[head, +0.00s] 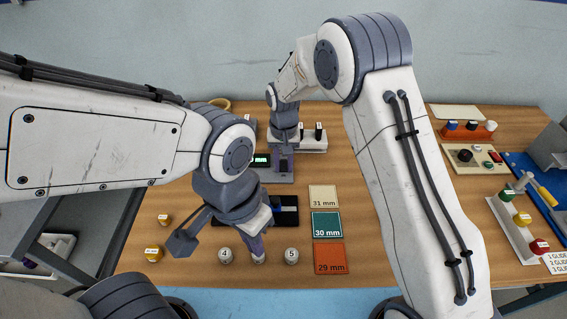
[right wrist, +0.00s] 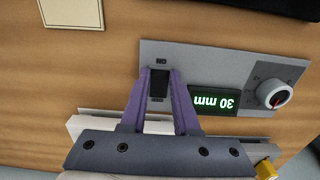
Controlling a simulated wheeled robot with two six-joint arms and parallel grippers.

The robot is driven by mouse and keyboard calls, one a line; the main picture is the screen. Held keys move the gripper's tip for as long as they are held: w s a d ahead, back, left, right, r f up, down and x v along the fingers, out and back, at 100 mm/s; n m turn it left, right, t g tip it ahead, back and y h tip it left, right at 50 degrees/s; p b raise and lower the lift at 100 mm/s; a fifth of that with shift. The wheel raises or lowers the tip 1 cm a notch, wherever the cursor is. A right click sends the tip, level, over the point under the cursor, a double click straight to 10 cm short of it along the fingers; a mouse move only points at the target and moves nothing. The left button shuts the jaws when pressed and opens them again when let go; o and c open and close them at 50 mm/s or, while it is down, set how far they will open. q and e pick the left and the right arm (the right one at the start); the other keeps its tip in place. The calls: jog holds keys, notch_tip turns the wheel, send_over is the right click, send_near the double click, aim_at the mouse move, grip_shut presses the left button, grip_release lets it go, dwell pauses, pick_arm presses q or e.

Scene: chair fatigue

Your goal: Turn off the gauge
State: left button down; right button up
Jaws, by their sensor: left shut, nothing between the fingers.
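The gauge is a grey panel (right wrist: 210,55) with a lit green display (right wrist: 213,101) reading "30 mm", upside down in the right wrist view. It carries a black rocker switch (right wrist: 159,84) and a round knob (right wrist: 274,94) with a red pointer. In the head view the display (head: 261,160) glows beside my right gripper (head: 284,160). The purple fingers of my right gripper (right wrist: 161,78) stand apart, one on each side of the switch; whether they touch it is unclear. My left gripper (head: 259,252) is shut and empty, low over the front of the table, at the middle ball.
Numbered balls "4" (head: 225,256) and "5" (head: 291,256) stand at the front. Tiles of 31 mm (head: 324,195), 30 mm (head: 326,224) and 29 mm (head: 329,258) lie right of my left gripper. A black tray (head: 288,212) lies behind it. Racks fill the right side.

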grip_shut()
jog(key=p, duration=0.1)
jog(key=g+p, duration=0.1)
jog(key=p, duration=0.1)
jog(key=shift+w+r, duration=0.25)
jog(key=shift+r, duration=0.15)
jog(key=shift+w+f+g+p, duration=0.2)
jog(key=shift+g+p, duration=0.65)
jog(key=shift+g, duration=0.15)
jog(key=o, duration=0.9)
grip_release()
jog(key=shift+c, duration=0.2)
jog(key=shift+r, duration=0.1)
